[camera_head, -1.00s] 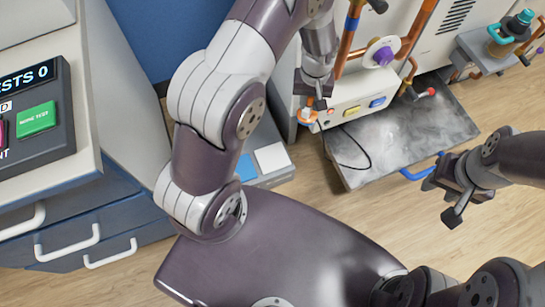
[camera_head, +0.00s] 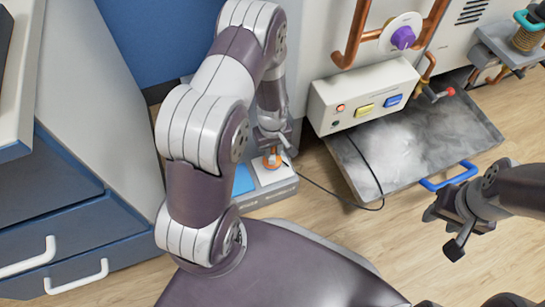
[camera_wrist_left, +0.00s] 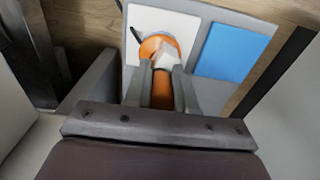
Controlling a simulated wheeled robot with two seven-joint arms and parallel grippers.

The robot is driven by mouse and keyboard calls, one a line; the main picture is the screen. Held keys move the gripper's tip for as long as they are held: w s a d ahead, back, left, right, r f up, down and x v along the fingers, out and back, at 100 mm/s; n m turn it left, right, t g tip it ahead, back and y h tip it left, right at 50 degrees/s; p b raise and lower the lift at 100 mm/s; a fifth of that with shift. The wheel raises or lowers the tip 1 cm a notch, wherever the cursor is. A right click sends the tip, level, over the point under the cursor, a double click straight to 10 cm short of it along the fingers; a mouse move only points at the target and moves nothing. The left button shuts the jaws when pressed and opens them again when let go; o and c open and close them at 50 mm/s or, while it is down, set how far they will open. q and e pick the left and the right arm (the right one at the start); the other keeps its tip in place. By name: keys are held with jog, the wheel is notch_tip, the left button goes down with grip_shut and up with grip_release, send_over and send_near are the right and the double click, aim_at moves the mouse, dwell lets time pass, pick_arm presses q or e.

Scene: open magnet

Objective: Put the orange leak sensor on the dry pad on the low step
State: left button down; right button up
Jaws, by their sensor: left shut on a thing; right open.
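The orange leak sensor (camera_head: 272,161) is at the white pad (camera_head: 276,176) on the low grey step (camera_head: 270,195). It also shows in the left wrist view (camera_wrist_left: 160,46), over the white pad (camera_wrist_left: 179,24), with a white part near the fingers. My left gripper (camera_head: 272,146) is shut on the sensor from above; in the wrist view its fingers (camera_wrist_left: 162,82) close around the orange body. I cannot tell whether the sensor's underside touches the pad. A blue pad (camera_head: 243,180) lies beside the white one. My right gripper (camera_head: 454,219) is open and empty at the right.
A thin black cable (camera_head: 340,195) loops from the control box (camera_head: 365,97) to the sensor. A grey drip tray (camera_head: 415,140) with a blue handle (camera_head: 448,177) stands right of the step. Blue drawers (camera_head: 80,215) stand at the left.

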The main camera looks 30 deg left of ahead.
pick_arm(q)
notch_tip(320, 180, down, 3)
jog(key=shift+r+b, duration=0.1)
jog(key=shift+b, duration=0.55)
jog(key=shift+r, duration=0.15)
pick_arm(e)
notch_tip(320, 180, down, 2)
jog(key=shift+f, duration=0.15)
pick_arm(q)
jog(key=c, duration=0.9)
grip_release()
jog(key=shift+c, duration=0.2)
notch_tip(320, 180, up, 12)
jog(key=p, duration=0.9)
jog(key=s+d+r+m, duration=0.2)
jog(key=s+r+m, duration=0.2)
jog(key=r, duration=0.4)
jog(key=s+d+r+m+t, duration=0.1)
jog(key=s+d+r+m, duration=0.2)
jog(key=r, duration=0.6)
jog(key=s+m, duration=0.2)
jog(key=m, duration=0.1)
jog(key=shift+d+r, duration=0.2)
pick_arm(e)
notch_tip(320, 180, up, 9)
jog(key=shift+f, duration=0.15)
